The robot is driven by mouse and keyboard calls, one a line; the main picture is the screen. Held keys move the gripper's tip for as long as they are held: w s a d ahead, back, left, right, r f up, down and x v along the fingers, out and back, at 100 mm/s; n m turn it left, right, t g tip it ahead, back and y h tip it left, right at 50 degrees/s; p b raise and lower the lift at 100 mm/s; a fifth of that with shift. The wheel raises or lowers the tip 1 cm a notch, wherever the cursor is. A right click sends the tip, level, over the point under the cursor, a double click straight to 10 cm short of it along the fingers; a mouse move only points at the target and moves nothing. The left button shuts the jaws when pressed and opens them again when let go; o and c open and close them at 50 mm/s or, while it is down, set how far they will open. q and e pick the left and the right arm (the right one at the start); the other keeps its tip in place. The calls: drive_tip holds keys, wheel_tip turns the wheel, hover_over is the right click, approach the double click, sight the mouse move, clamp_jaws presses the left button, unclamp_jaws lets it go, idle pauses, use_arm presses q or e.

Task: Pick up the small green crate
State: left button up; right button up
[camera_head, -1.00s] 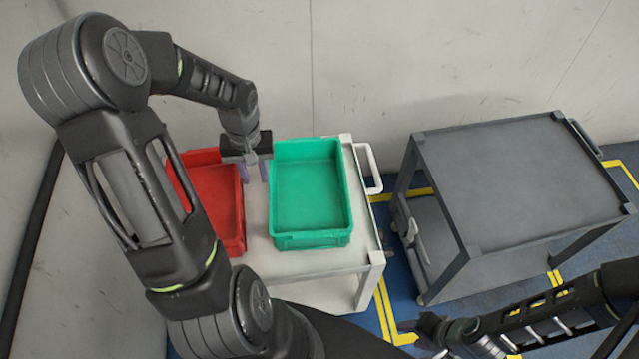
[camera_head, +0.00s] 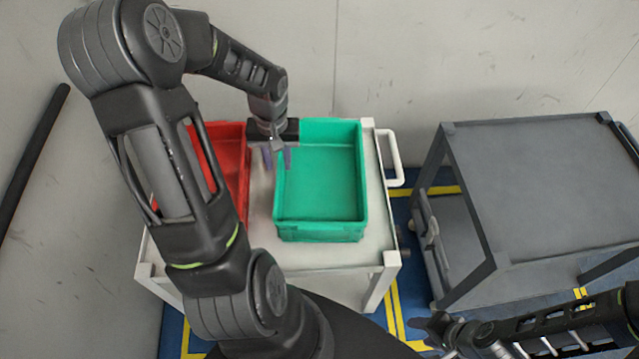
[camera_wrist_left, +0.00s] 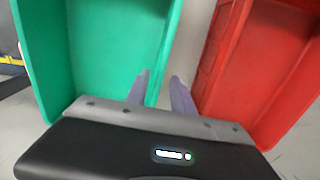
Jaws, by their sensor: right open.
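The green crate (camera_head: 322,190) stands empty on a white cart, and its wall also shows in the left wrist view (camera_wrist_left: 100,45). My left gripper (camera_head: 277,160) is at the crate's left long side, with its fingers apart and pointing down. In the left wrist view my left gripper (camera_wrist_left: 163,88) has one finger over the crate's side and the other over the gap beside the red crate. Whether the fingertips are below the rim I cannot tell. My right gripper (camera_head: 424,331) is open and empty, low at the front, away from the crate.
A red crate (camera_head: 236,150) stands close to the left of the green one, partly hidden by my left arm; it also shows in the left wrist view (camera_wrist_left: 250,60). The white cart (camera_head: 265,240) has a handle on its right. A bare grey cart (camera_head: 540,180) stands further right.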

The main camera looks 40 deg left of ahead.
use_arm(q)
drive_tip(key=shift+f, duration=1.3)
drive_tip(key=shift+f, duration=0.1)
wheel_tip(320, 180, down, 5)
drive_tip(key=shift+s, duration=0.1)
drive_tip(key=shift+c, duration=0.4)
clamp_jaws()
idle(0.9)
